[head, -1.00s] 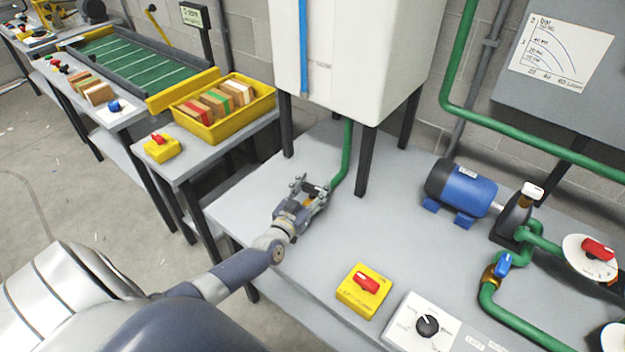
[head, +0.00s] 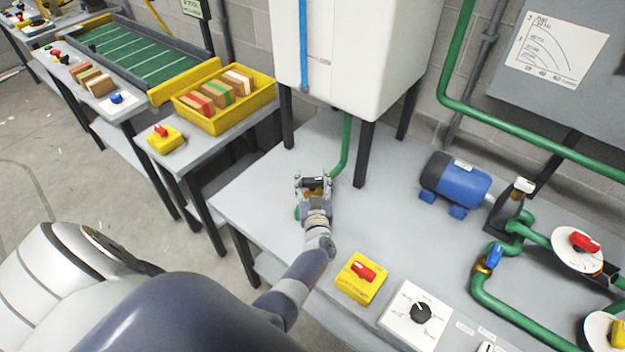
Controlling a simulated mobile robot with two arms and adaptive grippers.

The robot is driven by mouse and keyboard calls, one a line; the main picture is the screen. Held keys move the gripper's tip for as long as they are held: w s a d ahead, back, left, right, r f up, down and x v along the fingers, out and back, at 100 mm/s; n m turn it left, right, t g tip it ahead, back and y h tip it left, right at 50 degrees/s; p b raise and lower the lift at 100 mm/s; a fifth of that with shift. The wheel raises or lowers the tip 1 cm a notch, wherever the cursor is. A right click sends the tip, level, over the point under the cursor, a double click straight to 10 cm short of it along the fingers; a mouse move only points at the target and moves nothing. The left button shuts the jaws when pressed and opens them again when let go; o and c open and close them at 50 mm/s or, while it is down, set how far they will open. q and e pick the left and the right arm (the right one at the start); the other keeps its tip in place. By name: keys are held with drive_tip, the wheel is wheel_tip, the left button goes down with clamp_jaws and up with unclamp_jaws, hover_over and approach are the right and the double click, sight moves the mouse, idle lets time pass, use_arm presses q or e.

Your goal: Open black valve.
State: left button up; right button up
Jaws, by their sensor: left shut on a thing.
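The valve sits on the green pipe (head: 347,150) that comes down from under the white tank. Its brass body (head: 315,192) shows in part in the head view, low over the bench. My left gripper (head: 313,182) is at this valve, its fingers pointing away from me, and is shut on the black valve handle. The fingers cover most of the handle, so its exact angle is hard to tell. A bit of green pipe (head: 298,212) shows left of my wrist. My right gripper is not in view.
The white tank (head: 350,60) stands on dark legs just behind the valve. A yellow box with a red switch (head: 361,278) and a black dial plate (head: 420,312) lie near my forearm. A blue pump motor (head: 456,184) stands to the right.

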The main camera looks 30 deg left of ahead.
use_arm(q)
drive_tip(key=shift+r, duration=0.1)
idle(0.3)
drive_tip(key=o, duration=1.1)
drive_tip(key=shift+w, duration=0.1)
